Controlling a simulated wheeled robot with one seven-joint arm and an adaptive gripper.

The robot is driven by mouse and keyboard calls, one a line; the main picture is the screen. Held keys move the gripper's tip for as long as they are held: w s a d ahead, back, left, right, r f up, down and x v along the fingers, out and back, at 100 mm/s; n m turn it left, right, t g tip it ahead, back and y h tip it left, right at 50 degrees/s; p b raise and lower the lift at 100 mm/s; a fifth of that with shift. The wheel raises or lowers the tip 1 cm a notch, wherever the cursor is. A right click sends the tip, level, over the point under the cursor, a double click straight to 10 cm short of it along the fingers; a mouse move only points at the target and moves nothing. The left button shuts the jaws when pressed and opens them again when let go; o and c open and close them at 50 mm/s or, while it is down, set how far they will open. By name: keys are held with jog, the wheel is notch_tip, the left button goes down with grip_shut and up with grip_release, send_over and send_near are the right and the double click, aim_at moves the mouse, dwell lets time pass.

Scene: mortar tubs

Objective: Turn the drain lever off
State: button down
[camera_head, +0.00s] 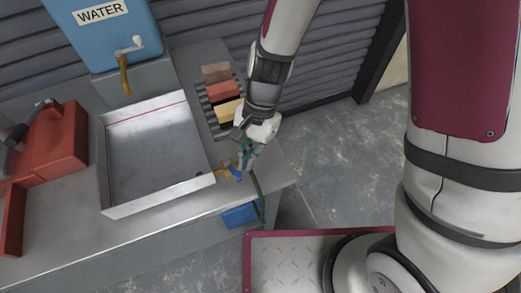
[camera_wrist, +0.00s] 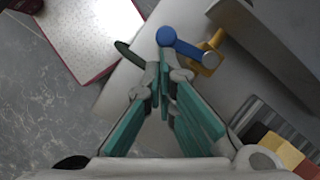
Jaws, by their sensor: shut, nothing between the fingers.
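The drain lever (camera_wrist: 183,45) is a blue handle with a round knob, attached to a brass valve (camera_wrist: 212,58). In the head view the blue lever (camera_head: 235,172) shows at the right corner of the shallow metal tray (camera_head: 158,210). My gripper (camera_head: 244,166) has green fingers and is over the counter's right end, close by the lever. In the wrist view my gripper (camera_wrist: 164,88) is shut and empty, with its tips just short of the blue handle. I cannot tell whether they touch it.
A blue water tank (camera_head: 115,40) with a brass tap (camera_head: 125,75) stands behind the tray. Coloured blocks (camera_head: 222,90) sit in a dark rack right of the tray. A blue bucket (camera_head: 238,216) is below the counter's front edge.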

jog(key=shift+w+f, duration=0.1)
jog(key=shift+w, duration=0.05)
jog(key=shift+w+a, duration=0.1)
jog(key=shift+w+a, duration=0.3)
jog(key=shift+a, duration=0.3)
